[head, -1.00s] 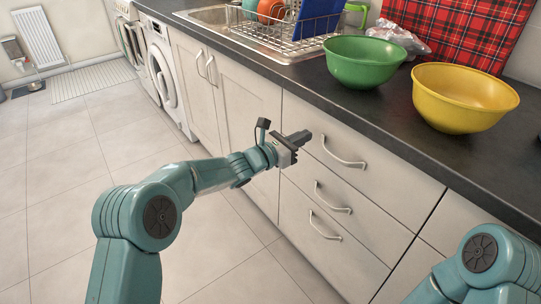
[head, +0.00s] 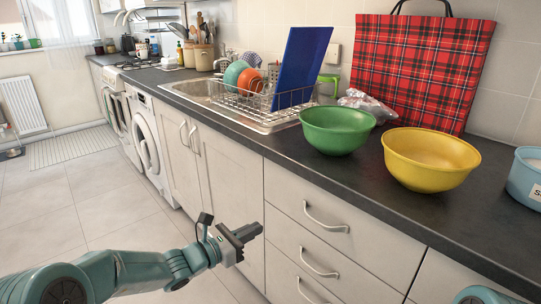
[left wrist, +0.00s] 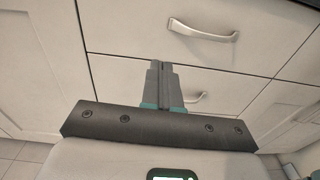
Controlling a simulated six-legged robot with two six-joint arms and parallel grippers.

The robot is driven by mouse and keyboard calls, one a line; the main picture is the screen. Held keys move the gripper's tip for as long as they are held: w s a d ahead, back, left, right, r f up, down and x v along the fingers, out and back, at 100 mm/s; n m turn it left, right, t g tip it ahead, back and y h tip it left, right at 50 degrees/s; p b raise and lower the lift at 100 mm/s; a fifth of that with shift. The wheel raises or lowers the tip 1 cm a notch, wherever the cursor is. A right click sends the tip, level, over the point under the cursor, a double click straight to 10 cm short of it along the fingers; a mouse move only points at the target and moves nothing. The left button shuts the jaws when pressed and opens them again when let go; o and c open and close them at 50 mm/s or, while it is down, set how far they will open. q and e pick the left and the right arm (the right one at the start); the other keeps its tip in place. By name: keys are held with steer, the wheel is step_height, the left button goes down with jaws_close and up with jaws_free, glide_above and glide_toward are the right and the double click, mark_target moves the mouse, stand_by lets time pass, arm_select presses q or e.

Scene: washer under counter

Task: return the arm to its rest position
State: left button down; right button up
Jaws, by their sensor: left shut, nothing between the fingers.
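My left arm (head: 140,268) comes in from the lower left of the head view, stretched low in front of the cabinets. My left gripper (head: 250,232) is shut and empty, in front of the drawer fronts and below the counter edge. In the left wrist view its two fingers (left wrist: 161,82) lie together, pointing at the drawer fronts. A gap to the drawers seems to remain, but its size is hard to tell. Of my right arm only a teal rounded part (head: 482,294) shows at the bottom right edge; its gripper is out of view.
A drawer unit (head: 330,235) with bar handles, a cabinet (head: 228,170) and a washer (head: 147,145) line the counter front. A green bowl (head: 337,129) and a yellow bowl (head: 430,160) stand on the counter (head: 300,165). The tiled floor (head: 95,205) at left is clear.

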arm_select(q)
steer(key=s+f+m+g+y, duration=0.2)
steer(key=s+f+m+g, duration=0.2)
steer(key=s+f, duration=0.5)
steer(key=s+f+m+g+y, duration=0.25)
steer(key=s+f+g, duration=0.3)
steer(key=f, duration=0.65)
steer(key=s+a+f+m+g+y, duration=0.1)
steer(key=s+a+f+m+y, duration=0.1)
steer(key=s+f+m, duration=0.6)
steer(key=s+a+f+m+g+y, duration=0.1)
steer(key=s+a+f+m+y, duration=0.25)
steer(key=s+m, duration=0.75)
step_height(320, 180, up, 21)
steer(key=s+d+n+h+p, duration=0.1)
steer(key=p, duration=2)
steer(key=shift+s, duration=0.4)
steer(key=shift+d+f, duration=0.1)
steer(key=shift+d, duration=0.15)
